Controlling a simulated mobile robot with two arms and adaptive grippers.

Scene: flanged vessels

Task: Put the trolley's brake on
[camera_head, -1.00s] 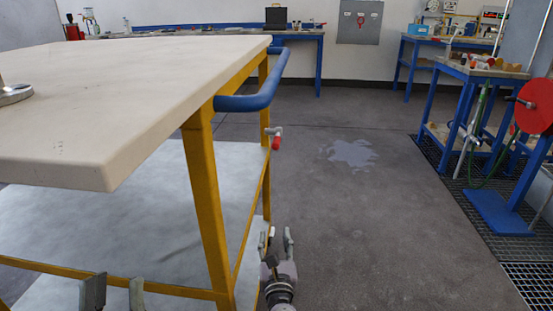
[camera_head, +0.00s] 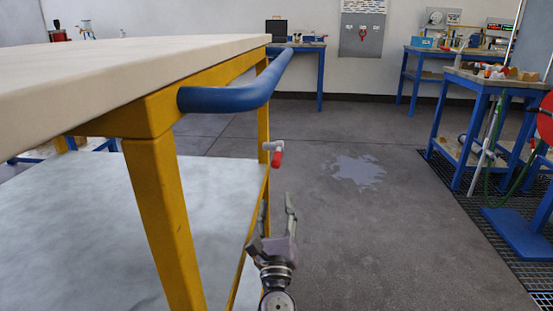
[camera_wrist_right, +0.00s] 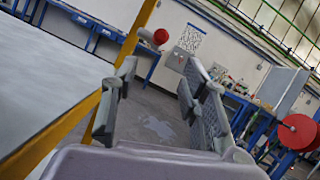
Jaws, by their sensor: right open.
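The trolley has a cream top (camera_head: 130,75), yellow legs (camera_head: 165,220) and a blue push handle (camera_head: 235,97). A small grey lever with a red grip (camera_head: 276,158), which looks like the brake, sticks out from a yellow leg under the handle. Its red end (camera_wrist_right: 160,36) also shows in the right wrist view, beyond my fingers and above the gap between them. My right gripper (camera_head: 277,201) is open and empty, below the lever and apart from it, beside the lower shelf. In the wrist view, the gripper's fingers (camera_wrist_right: 160,82) stand wide apart. My left gripper is out of view.
The trolley's lower shelf (camera_head: 90,210) lies left of my right gripper. Open floor with a pale puddle (camera_head: 357,171) lies to the right. Blue benches (camera_head: 480,100) and a red reel (camera_wrist_right: 298,132) stand farther right.

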